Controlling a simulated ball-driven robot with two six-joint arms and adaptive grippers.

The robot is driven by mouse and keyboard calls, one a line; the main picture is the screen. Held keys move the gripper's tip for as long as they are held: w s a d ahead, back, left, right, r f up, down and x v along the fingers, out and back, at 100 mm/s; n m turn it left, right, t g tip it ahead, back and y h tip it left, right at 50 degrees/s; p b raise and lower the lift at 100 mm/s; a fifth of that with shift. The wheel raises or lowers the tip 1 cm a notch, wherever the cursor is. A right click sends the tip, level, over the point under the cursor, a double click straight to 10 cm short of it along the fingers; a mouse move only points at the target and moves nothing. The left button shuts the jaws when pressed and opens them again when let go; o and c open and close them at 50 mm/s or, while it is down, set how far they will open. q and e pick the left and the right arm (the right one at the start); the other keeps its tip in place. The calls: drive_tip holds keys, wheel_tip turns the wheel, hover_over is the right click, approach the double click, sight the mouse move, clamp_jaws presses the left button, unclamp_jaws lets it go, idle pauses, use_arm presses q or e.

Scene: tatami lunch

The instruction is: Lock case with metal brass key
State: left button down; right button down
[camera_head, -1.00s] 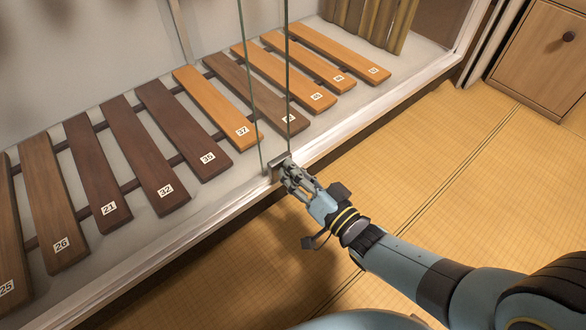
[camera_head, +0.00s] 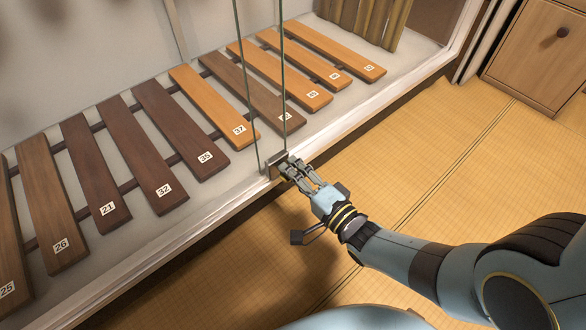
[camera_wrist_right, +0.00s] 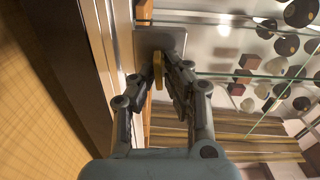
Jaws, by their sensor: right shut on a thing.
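The case (camera_head: 232,188) is a glass-fronted display case with a pale frame. A small metal lock plate (camera_head: 273,164) sits at the lower edge of its glass panes. It also shows in the right wrist view (camera_wrist_right: 148,40). My right gripper (camera_head: 287,167) is at this plate, its fingers pointing at it. In the right wrist view its fingers (camera_wrist_right: 163,72) are shut on the brass key (camera_wrist_right: 159,70), a small yellow piece between the tips. The key's far end is at the plate; I cannot tell how deep it sits. My left gripper is out of view.
Several numbered wooden bars (camera_head: 123,150) lie inside the case behind the glass. A wooden drawer cabinet (camera_head: 535,55) stands at the upper right. The tatami floor (camera_head: 440,150) in front of the case is clear apart from my arm.

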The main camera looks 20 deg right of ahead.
drive_tip(key=shift+s+f+m, duration=0.25)
drive_tip(key=shift+f+m, duration=0.05)
drive_tip(key=shift+m, duration=0.3)
drive_tip(key=c, duration=1.5)
unclamp_jaws()
drive_tip(key=shift+w+r, duration=0.1)
drive_tip(key=shift+r, duration=0.1)
drive_tip(key=shift+r, duration=4.85)
